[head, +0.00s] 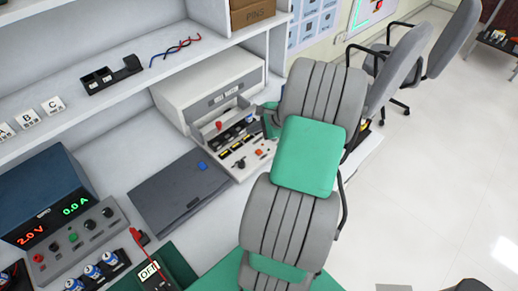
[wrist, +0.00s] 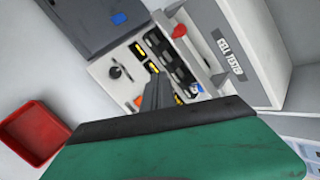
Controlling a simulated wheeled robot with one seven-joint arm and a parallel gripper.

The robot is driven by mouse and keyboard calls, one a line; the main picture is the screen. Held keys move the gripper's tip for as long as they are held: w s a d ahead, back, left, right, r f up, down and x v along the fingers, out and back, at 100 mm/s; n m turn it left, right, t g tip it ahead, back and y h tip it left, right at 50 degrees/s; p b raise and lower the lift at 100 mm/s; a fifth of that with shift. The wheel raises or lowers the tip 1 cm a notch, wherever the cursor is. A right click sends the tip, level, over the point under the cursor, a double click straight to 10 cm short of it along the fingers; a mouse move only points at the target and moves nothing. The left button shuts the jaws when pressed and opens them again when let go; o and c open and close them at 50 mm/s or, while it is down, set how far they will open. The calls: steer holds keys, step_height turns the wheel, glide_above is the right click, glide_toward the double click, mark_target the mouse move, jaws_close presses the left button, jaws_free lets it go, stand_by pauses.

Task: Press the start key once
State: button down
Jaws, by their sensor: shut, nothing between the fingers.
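The cell tester (head: 210,85) is a white box with a sloping front panel at the back of the bench; it also shows in the wrist view (wrist: 232,45). On its panel are a red lever, a row of dark slots with yellow marks, a black knob and a small orange key (head: 259,152). The orange key shows partly in the wrist view (wrist: 138,101), beside my fingers. No start label is readable, so I cannot tell whether it is the start key. My gripper (wrist: 157,84) is shut and empty, its dark fingers over the panel's lower part. I cannot tell whether they touch it.
A dark grey flat case (head: 178,192) with a blue patch lies left of the tester. A power supply (head: 45,200) and a grey control box (head: 85,240) with red and green buttons stand at front left. A red bin (wrist: 35,133) is at left in the wrist view.

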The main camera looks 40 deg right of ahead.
steer(key=d+m, duration=0.1)
steer(key=s+d+f+m+t, duration=0.1)
steer(key=shift+s+d, duration=0.1)
steer(key=shift+d, duration=0.3)
steer(key=shift+f, duration=0.1)
steer(key=b, duration=0.7)
glide_above(261, 152)
step_height(261, 152, down, 6)
steer(key=shift+s+f, duration=0.1)
steer(key=shift+f, duration=1.2)
steer(key=shift+f, duration=0.4)
